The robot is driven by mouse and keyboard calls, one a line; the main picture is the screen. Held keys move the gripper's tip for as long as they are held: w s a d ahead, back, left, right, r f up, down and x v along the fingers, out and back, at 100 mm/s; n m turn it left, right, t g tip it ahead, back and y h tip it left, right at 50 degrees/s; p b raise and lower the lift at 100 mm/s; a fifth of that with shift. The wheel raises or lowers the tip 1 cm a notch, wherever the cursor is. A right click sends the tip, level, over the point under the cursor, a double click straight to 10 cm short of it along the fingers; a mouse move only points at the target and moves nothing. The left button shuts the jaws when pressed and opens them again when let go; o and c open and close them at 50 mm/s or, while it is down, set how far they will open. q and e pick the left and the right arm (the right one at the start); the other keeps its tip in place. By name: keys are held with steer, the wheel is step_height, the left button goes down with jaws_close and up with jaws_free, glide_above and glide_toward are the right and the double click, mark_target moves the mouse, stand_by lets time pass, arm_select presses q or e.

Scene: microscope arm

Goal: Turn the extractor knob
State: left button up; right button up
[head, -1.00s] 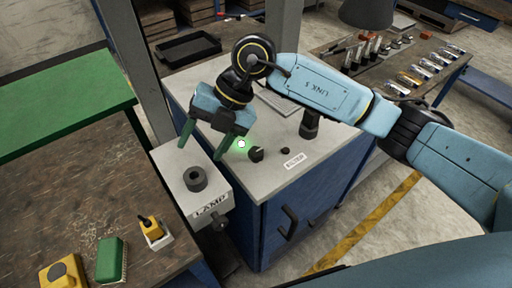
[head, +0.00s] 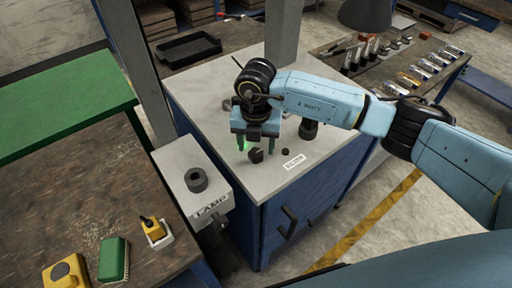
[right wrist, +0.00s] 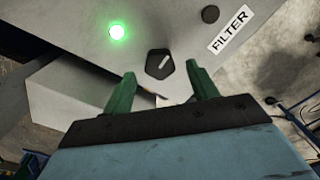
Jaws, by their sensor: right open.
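The black knob (head: 256,155) stands on the grey top of the blue cabinet, left of a label that reads FILTER in the right wrist view. In that view the knob (right wrist: 159,64) is dark and angular with a pale pointer line, just beyond and between the fingertips. My right gripper (head: 257,146) is open over the knob, its green fingers pointing down. The right wrist view shows its two fingers (right wrist: 161,82) spread with nothing between them. I cannot tell whether they touch the knob. My left gripper is not in view. No label reading extractor shows.
A glowing green light (right wrist: 117,32) is beside the knob. The FILTER label (right wrist: 229,30) and a small black button (right wrist: 210,14) are to its right. A grey LAMP box (head: 211,211) stands at the cabinet's left. A dark cylinder (head: 308,129) stands behind the knob.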

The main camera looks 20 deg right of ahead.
mark_target(256, 155)
steer(key=shift+f, duration=1.25)
steer(key=c, duration=1)
